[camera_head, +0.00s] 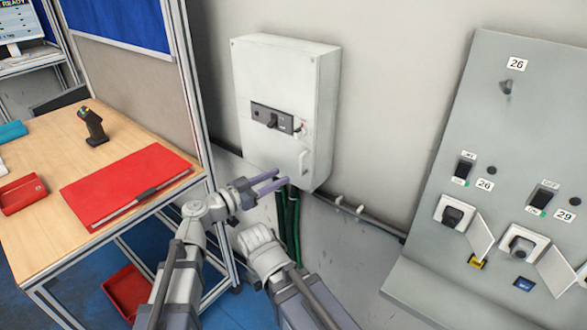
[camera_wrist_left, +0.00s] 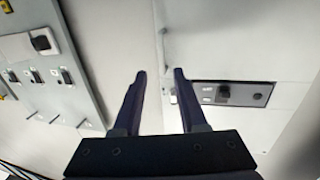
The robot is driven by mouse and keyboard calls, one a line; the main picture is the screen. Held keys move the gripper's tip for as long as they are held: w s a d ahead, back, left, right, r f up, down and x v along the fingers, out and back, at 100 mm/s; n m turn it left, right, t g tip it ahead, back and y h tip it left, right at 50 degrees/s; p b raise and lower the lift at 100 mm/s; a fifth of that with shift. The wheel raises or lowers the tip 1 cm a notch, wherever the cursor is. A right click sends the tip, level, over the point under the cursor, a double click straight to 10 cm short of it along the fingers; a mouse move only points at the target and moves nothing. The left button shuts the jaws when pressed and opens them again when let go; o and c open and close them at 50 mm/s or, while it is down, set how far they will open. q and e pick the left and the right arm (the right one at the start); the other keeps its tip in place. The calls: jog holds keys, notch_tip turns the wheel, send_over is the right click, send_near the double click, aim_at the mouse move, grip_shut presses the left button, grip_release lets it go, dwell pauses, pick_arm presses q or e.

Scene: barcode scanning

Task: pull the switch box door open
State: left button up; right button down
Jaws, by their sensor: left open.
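The switch box (camera_head: 268,80) is a white wall cabinet with its door shut. A dark switch panel (camera_head: 265,117) sits on the door, and a pale vertical handle (camera_head: 304,162) is near its lower right edge. My left gripper (camera_head: 273,181) is open and empty, its fingers pointing right, just below and left of the handle in the head view. In the left wrist view the two fingers (camera_wrist_left: 160,73) are spread apart, with the pale handle (camera_wrist_left: 164,45) beyond their tips and the dark switch panel (camera_wrist_left: 230,94) to the right. My right gripper cannot be seen.
A grey control panel (camera_head: 450,120) with several switches stands at right. A wooden table (camera_head: 50,150) at left carries a red folder (camera_head: 120,185) and a black scanner (camera_head: 94,127). Green cables (camera_head: 291,220) hang below the box, near a wall rail (camera_head: 375,222).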

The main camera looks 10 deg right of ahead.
aim_at(296, 166)
pick_arm(q)
jog(key=shift+r+x, duration=0.2)
jog(key=shift+x, duration=3.75)
jog(key=shift+w+a, duration=0.1)
jog(key=shift+w, duration=0.05)
grip_shut()
